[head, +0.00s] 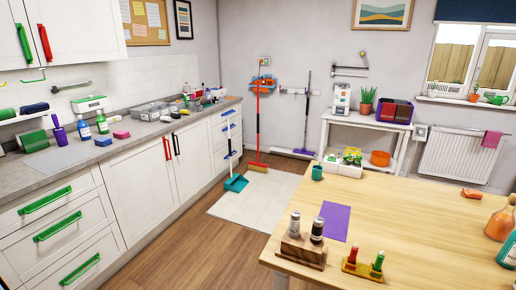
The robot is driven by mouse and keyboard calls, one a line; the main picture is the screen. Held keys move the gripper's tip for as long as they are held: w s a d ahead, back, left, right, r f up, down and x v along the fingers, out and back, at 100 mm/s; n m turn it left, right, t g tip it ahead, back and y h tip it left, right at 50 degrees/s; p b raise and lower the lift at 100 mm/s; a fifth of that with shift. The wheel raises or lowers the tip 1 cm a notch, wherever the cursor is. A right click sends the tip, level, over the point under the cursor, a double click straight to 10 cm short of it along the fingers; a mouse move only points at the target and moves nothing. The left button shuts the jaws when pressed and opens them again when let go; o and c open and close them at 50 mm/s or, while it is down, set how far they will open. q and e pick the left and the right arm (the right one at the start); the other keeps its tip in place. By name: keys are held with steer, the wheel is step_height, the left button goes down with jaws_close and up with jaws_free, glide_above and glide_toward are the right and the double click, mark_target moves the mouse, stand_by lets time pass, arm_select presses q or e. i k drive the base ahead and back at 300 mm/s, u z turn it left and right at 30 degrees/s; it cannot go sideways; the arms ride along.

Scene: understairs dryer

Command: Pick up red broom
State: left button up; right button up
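The red broom (258,112) stands upright at the back wall, beyond the end of the kitchen counter. Its long thin handle is red with a dark section in the middle, and its red head with pale bristles (257,167) is at the floor. The top of the handle is by a blue and orange piece (264,81) on the wall; I cannot tell whether it is held there. Neither of my grippers is in view.
The counter (140,178) bounds the left, the wooden table (410,215) the right front. Bare wood floor (185,232) lies between.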

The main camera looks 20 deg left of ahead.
mark_target(257, 167)
steer(key=u, duration=1.7)
steer(key=i, duration=3.2)
steer(key=z, duration=1.8)
steer(key=i, duration=3.5)
steer(key=z, duration=0.15)
